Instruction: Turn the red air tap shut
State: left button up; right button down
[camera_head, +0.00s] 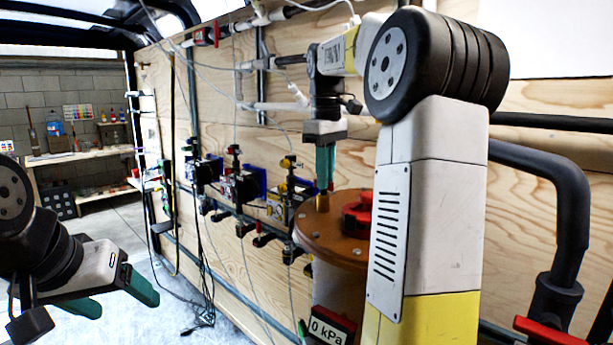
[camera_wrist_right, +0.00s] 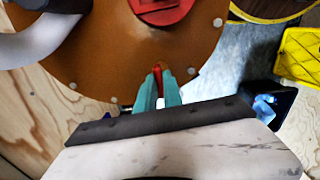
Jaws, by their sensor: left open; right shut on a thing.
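The red air tap is small and stands on a brass fitting (camera_head: 322,203) at the edge of the filter's brown lid (camera_head: 300,222). My right gripper (camera_head: 325,176) points down at it with its teal fingers shut on the tap. In the right wrist view the red tap (camera_wrist_right: 157,74) shows between the fingertips (camera_wrist_right: 158,88), over the brown lid (camera_wrist_right: 110,60). The fingers hide most of the tap, so its turn angle is hard to tell. My left gripper (camera_head: 112,298) is open and empty at the lower left, away from the filter.
A larger red knob (camera_head: 357,215) sits mid-lid, partly behind my right arm. A display (camera_head: 330,328) on the filter reads 0 kPa. Several valves and pipes line the wooden wall (camera_head: 240,185). A yellow crate (camera_wrist_right: 301,55) stands on the floor. The floor at left is mostly clear.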

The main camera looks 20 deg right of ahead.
dwell(0.3)
jog(key=c, duration=1.5)
grip_release()
notch_tip(320, 180, up, 8)
jog(key=shift+f, duration=0.1)
